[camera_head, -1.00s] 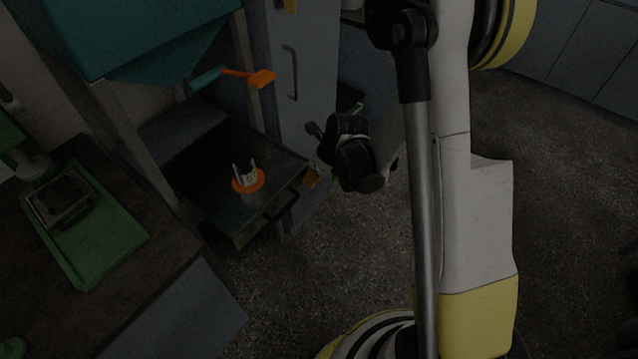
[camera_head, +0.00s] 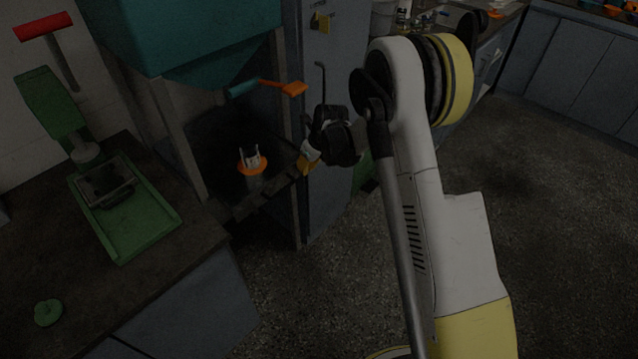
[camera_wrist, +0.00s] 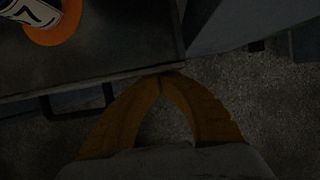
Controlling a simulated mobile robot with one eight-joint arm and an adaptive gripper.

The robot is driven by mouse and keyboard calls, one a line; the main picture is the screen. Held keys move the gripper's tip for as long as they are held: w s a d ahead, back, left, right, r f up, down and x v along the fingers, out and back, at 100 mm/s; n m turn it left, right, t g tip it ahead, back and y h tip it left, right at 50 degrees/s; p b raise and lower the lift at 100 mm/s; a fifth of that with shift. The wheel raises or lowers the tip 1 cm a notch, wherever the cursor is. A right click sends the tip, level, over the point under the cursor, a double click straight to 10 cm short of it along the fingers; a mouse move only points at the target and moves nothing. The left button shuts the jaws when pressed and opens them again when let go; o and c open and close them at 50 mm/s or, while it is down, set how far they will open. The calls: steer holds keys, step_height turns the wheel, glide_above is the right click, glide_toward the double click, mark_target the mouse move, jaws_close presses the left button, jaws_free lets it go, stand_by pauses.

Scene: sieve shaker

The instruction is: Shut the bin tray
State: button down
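The bin tray (camera_head: 243,209) is a dark, shallow tray under the teal hopper (camera_head: 190,35), its front edge near the stand's front legs. In the wrist view the tray (camera_wrist: 120,50) fills the upper left, with its dark bar handle (camera_wrist: 75,114) on the front face. A white cup-like object with an orange base ring (camera_head: 252,165) stands in it. My gripper (camera_head: 304,164) is at the tray's front right corner. In the wrist view its orange-yellow fingers (camera_wrist: 162,78) have their tips together, at the tray's front edge, with nothing visible between them. Exact contact is hard to tell.
A tall grey cabinet (camera_head: 335,90) stands right of the tray. A teal-and-orange brush (camera_head: 265,88) is above the tray. A counter on the left bears a green tray-like device (camera_head: 140,225) and a green knob (camera_head: 48,312). The floor in front is clear.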

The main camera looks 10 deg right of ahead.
mark_target(296, 156)
steer(key=w+a, duration=0.2)
steer(key=w, duration=0.1)
steer(key=w+a, duration=0.1)
steer(key=w, duration=0.1)
steer(key=shift+s, duration=0.1)
stand_by(0.3)
